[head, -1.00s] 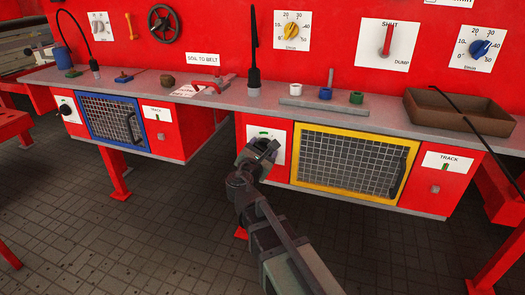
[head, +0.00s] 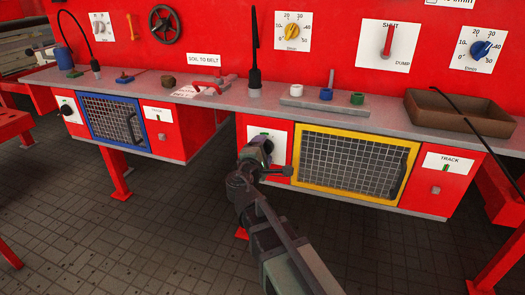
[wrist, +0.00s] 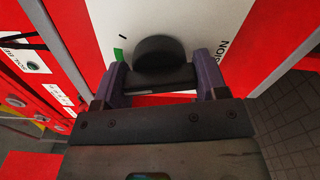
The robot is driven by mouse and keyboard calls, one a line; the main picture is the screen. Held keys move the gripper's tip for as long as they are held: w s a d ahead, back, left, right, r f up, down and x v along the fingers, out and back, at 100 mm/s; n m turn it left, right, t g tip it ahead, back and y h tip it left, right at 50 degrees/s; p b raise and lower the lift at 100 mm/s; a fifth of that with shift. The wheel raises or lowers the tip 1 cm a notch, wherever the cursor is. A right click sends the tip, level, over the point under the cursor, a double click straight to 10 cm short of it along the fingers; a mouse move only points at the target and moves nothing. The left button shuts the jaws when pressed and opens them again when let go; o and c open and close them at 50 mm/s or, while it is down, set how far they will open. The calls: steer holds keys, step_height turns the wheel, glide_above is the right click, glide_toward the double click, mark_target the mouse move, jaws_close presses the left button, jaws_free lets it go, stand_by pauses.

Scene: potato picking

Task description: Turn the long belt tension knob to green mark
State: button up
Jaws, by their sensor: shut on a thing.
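The black tension knob (wrist: 157,52) sits on a white plate (wrist: 190,20) in the wrist view, with a grip bar (wrist: 160,78) across its front. My gripper (wrist: 160,80) is shut on this bar, one finger at each end. A green mark (wrist: 118,54) lies on the plate just left of the knob. The knob's pointer is not clearly visible. In the head view my gripper (head: 258,153) covers the knob in front of the white plate (head: 279,143), left of the yellow-framed mesh door.
The yellow-framed mesh door (head: 297,155) is close on the right. The grey bench top (head: 225,95) runs above the plate. A second black knob (head: 66,110) is on the left cabinet, beside a blue-framed door (head: 113,142). The floor in front is clear.

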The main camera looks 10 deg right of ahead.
steer(key=shift+m, duration=0.5)
steer(key=o, duration=0.9)
steer(key=v, duration=1.1)
